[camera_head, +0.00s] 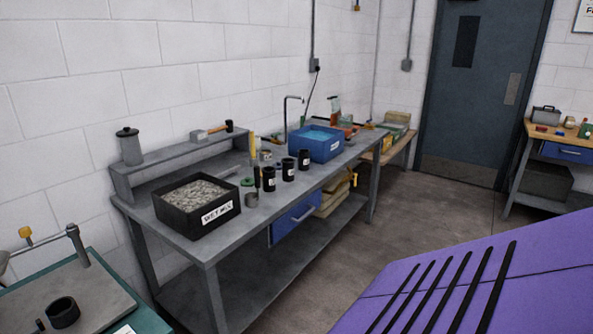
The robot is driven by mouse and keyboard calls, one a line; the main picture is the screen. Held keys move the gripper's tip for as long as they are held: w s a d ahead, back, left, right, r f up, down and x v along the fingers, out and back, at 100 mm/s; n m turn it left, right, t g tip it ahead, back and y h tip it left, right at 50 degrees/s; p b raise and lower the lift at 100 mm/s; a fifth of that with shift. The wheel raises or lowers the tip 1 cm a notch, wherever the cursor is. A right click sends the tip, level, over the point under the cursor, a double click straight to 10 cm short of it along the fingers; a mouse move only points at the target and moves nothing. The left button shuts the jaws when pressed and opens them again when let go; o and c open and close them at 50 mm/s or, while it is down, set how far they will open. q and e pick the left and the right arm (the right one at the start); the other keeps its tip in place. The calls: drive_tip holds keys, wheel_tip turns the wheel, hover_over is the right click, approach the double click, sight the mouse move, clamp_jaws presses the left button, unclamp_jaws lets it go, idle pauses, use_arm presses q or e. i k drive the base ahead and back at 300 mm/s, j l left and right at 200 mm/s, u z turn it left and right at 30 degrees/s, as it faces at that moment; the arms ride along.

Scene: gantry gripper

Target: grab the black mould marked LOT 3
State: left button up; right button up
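Three black cylindrical moulds stand upright in a row on the grey bench (225,232): a left one (269,184), a middle one (288,174) and a right one (304,164). Each has a small white label on its front, too small to read, so I cannot tell which is LOT 3. Another black ring-shaped or cylindrical piece (63,318) sits on a grey plate at the lower left; no label shows on it. Neither of my grippers is in view.
A black tray of gravel (203,227) labelled WET MIX stands left of the moulds. A blue water tub (318,152) stands behind them to the right. Open floor (400,215) lies right of the bench.

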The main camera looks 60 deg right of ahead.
sight(287, 163)
drive_tip(key=k+l, duration=0.1)
drive_tip(key=l, duration=1.45)
drive_tip(key=k+l, duration=0.15)
drive_tip(key=l, duration=0.6)
drive_tip(key=k+l, duration=0.1)
drive_tip(key=l, duration=1.45)
drive_tip(key=k+l, duration=0.15)
drive_tip(key=l, duration=0.6)
drive_tip(key=k+l, duration=0.1)
drive_tip(key=l, duration=0.7)
